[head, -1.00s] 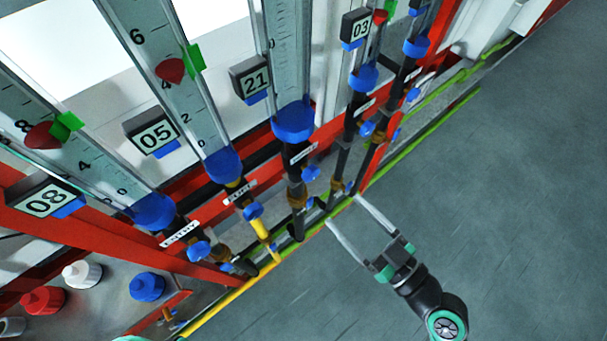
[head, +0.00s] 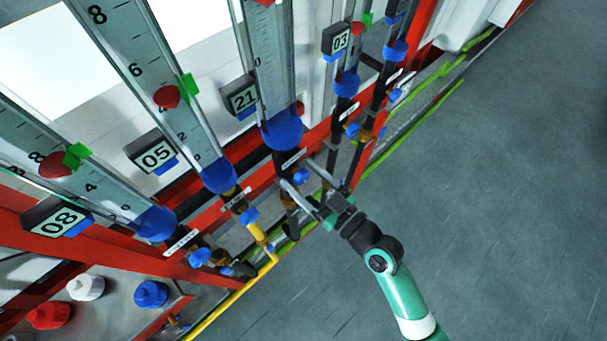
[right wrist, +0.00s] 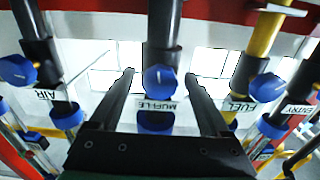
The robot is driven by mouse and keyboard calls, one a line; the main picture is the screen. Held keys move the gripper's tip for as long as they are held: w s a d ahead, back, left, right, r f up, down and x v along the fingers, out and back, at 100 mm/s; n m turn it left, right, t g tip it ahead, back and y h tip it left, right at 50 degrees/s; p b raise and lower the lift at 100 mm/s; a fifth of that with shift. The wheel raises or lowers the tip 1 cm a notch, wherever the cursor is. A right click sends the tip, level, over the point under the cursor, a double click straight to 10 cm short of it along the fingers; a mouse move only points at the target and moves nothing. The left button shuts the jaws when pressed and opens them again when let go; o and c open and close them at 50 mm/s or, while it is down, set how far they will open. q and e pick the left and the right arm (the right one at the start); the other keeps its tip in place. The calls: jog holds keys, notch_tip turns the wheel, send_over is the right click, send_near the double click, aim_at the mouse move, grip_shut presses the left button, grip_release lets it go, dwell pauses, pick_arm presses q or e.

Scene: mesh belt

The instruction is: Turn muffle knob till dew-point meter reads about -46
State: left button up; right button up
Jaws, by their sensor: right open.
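In the right wrist view the blue muffle knob (right wrist: 160,82) sits on a dark vertical pipe, just above a white MUFFLE label (right wrist: 155,104). My right gripper (right wrist: 159,74) is open, with one dark finger on each side of this knob and visible gaps to it. In the head view my right gripper (head: 297,172) reaches the pipe below the tube with the 21 readout (head: 244,97), and a blue knob (head: 301,176) shows between its fingers. I cannot make out a readout marked as the dew-point meter. My left gripper is not in view.
Neighbouring pipes carry blue knobs for air (right wrist: 15,70) and fuel (right wrist: 262,88), close on both sides. Other readouts show 08 (head: 57,221), 05 (head: 154,156) and 03 (head: 341,40). A red rail (head: 215,213) runs behind the pipes. The grey floor (head: 500,200) at right is clear.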

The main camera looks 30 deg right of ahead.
grip_shut()
dwell(0.3)
jog(key=m, duration=0.4)
jog(key=shift+r+p, duration=0.1)
jog(key=shift+p, duration=0.3)
jog(key=shift+m+p, duration=0.35)
jog(key=shift+m, duration=1.45)
grip_release()
